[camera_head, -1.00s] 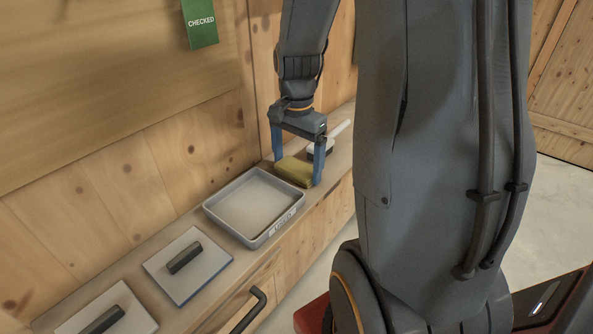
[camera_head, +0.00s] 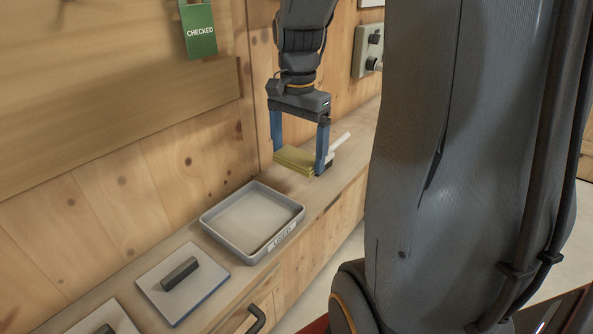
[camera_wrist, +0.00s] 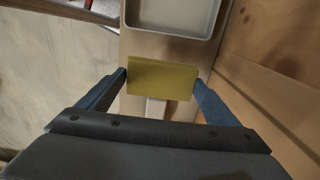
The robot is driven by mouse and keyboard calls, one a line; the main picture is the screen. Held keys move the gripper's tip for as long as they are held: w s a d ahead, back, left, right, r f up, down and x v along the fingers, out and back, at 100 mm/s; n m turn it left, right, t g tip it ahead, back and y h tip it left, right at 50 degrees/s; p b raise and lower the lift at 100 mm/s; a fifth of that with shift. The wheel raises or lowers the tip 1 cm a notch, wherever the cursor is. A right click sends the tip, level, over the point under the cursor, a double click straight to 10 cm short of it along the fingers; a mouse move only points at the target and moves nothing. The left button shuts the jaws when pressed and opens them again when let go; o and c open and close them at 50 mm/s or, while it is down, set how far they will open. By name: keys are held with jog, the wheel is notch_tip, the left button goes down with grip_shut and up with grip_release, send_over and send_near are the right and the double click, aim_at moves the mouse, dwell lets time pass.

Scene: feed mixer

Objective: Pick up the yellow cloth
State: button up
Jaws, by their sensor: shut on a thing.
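The yellow cloth (camera_head: 297,160) is a folded, block-like pad above the wooden counter, just beyond the grey tray. My gripper (camera_head: 298,158) points down with its two blue fingers on either side of the cloth and is shut on it. In the wrist view the cloth (camera_wrist: 161,80) spans the space between the fingertips (camera_wrist: 161,82). Whether the cloth is clear of the counter is hard to tell.
A grey labelled tray (camera_head: 210,226) sits on the counter (camera_head: 226,262) in front of the cloth. A white-handled tool (camera_head: 340,142) lies behind the gripper. A flat plate with a dark handle (camera_head: 160,303) is nearer. The wooden wall (camera_head: 130,195) runs along the left.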

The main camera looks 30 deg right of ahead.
jog(key=s+d+b, duration=0.1)
jog(key=s+d, duration=0.2)
jog(key=s, duration=0.6)
jog(key=s+d+b, duration=0.1)
jog(key=s+d, duration=0.2)
jog(key=s, duration=0.6)
jog(key=shift+s+d+b, duration=0.25)
jog(key=shift+d+b, duration=0.05)
jog(key=shift+d, duration=0.05)
jog(key=shift+f, duration=0.1)
jog(key=shift+o, duration=1.1)
jog(key=shift+w, duration=0.1)
jog(key=shift+c, duration=0.6)
